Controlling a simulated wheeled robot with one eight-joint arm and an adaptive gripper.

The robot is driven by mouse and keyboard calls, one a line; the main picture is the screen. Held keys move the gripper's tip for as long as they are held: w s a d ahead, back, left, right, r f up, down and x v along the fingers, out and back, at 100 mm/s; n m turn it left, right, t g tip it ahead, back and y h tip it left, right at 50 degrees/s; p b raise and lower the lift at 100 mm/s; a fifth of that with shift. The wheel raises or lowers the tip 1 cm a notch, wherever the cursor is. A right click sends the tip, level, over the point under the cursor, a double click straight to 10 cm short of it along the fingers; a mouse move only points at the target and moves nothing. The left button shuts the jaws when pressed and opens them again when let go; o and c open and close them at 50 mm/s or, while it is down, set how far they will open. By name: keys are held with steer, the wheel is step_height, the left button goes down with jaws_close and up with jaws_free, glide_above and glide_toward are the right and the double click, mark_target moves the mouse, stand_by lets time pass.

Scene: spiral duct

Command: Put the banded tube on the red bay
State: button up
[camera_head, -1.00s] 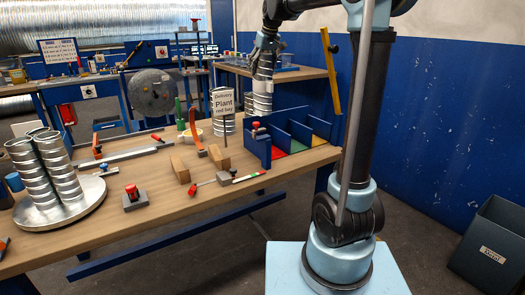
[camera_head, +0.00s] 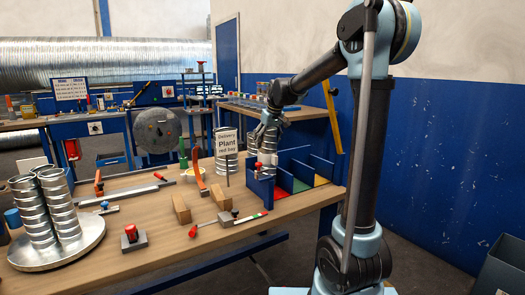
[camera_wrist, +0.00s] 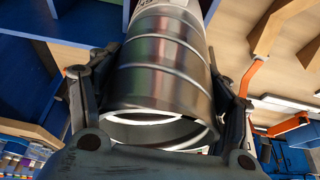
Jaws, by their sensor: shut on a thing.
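The banded tube is a silvery metal cylinder with raised ribs, seen in the wrist view (camera_wrist: 160,75) and the head view (camera_head: 267,146). My gripper (camera_head: 270,122) is shut on it, with a finger on each side in the wrist view (camera_wrist: 165,110). The tube is close to upright, at the blue divided rack, by its left back side. The red bay (camera_head: 279,193) is the leftmost compartment. I cannot tell whether the tube touches anything, as its lower end is partly hidden by the rack and a red-knobbed piece.
Green (camera_head: 299,186) and yellow (camera_head: 320,180) bays lie to the right behind blue dividers. A delivery sign (camera_head: 227,145) stands left of the rack, before another ribbed tube. Wooden blocks (camera_head: 181,208) and a screwdriver (camera_head: 207,225) lie in front. More tubes stand on a round plate (camera_head: 58,248).

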mark_target(266, 147)
steer(key=shift+f, duration=1.65)
steer(key=o, duration=1.9)
steer(key=shift+o, duration=0.2)
